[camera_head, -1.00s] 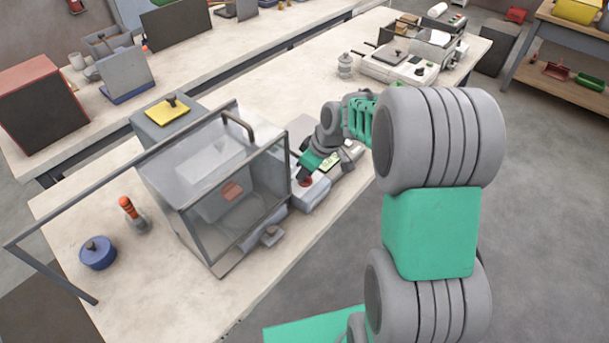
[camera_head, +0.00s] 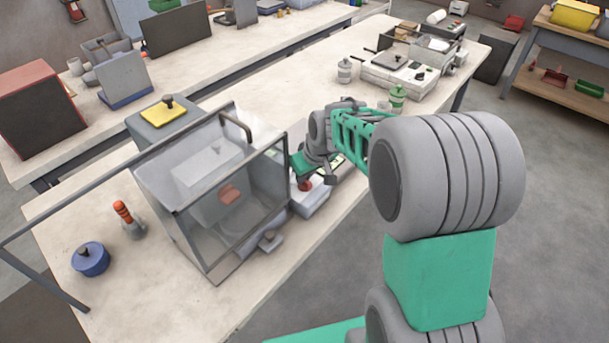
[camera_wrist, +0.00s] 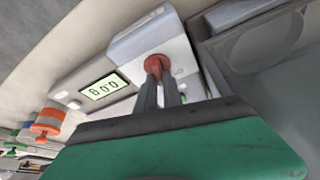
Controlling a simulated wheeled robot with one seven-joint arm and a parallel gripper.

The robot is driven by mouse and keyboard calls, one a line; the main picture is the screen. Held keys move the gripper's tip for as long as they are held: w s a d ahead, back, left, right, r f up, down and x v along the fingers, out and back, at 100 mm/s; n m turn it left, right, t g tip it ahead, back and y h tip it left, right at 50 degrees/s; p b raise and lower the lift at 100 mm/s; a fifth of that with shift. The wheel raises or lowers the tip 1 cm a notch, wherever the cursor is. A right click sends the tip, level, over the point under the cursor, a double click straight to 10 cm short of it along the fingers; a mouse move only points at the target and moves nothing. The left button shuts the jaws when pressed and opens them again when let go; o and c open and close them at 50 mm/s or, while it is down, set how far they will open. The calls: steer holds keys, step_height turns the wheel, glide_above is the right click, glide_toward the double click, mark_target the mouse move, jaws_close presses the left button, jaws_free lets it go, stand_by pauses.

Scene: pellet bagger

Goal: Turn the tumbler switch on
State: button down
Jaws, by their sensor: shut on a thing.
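The switch is a red knob (camera_wrist: 156,64) on a white control box (camera_wrist: 140,40). In the wrist view, my gripper (camera_wrist: 158,80) has its two narrow grey fingers close together on the red knob. In the head view, my gripper (camera_head: 302,180) is at the white box (camera_head: 312,200), with the red knob (camera_head: 304,186) at its tip. The fingers partly cover the knob, and I cannot tell its on or off position.
A display reading like 600 (camera_wrist: 105,88) is beside the box. A clear-walled enclosure (camera_head: 215,190) stands close left of my gripper. A green-and-white bottle (camera_head: 397,98) and a hotplate-like unit (camera_head: 400,75) stand farther back. An orange-handled tool (camera_head: 127,215) is at the left.

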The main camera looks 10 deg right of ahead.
steer(key=c, duration=1.5)
jaws_free()
steer(key=b+v, duration=0.1)
steer(key=v, duration=0.6)
steer(key=shift+s+r, duration=0.1)
steer(key=shift+r, duration=0.3)
